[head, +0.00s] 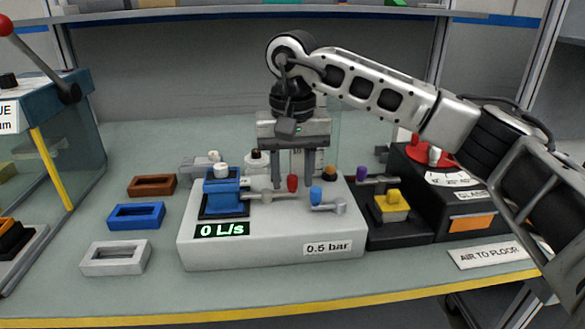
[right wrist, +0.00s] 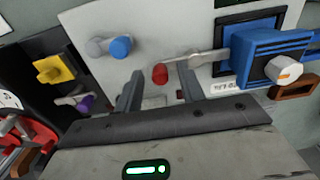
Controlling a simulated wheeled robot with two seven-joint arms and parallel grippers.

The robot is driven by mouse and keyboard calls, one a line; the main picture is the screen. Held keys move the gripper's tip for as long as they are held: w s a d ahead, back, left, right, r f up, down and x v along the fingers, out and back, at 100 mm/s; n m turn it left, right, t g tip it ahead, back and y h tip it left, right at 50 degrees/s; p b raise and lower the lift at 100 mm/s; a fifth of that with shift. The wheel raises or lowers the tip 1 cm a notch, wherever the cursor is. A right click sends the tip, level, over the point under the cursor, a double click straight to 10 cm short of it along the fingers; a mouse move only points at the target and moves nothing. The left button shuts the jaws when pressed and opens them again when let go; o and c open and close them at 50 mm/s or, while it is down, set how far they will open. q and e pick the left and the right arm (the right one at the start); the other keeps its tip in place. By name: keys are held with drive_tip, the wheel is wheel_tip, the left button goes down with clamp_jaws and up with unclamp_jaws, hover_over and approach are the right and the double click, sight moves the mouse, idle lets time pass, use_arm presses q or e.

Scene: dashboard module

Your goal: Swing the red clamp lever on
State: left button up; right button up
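A lever with a red knob (head: 292,183) stands on the white dashboard module (head: 240,250), just right of a blue clamp-like block (head: 222,184). In the right wrist view the red knob (right wrist: 160,73) sits at the end of a thin metal arm (right wrist: 185,59) that runs toward the blue block (right wrist: 270,55). My right gripper (head: 296,180) points down over the module with its two fingers apart. In the right wrist view my right gripper (right wrist: 160,80) has one finger on each side of the red knob, with visible gaps. My left gripper is not in view.
A blue-knobbed lever (head: 316,195) is close on the right of the red knob. A purple knob (head: 362,173), a yellow block (head: 393,199) and a black box with a red dial (head: 430,150) stand further right. Brown, blue and white trays (head: 136,215) lie left.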

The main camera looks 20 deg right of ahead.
wheel_tip(320, 180, up, 16)
drive_tip(key=p, duration=0.2)
drive_tip(key=shift+p, duration=0.3)
drive_tip(key=shift+s+f, duration=0.1)
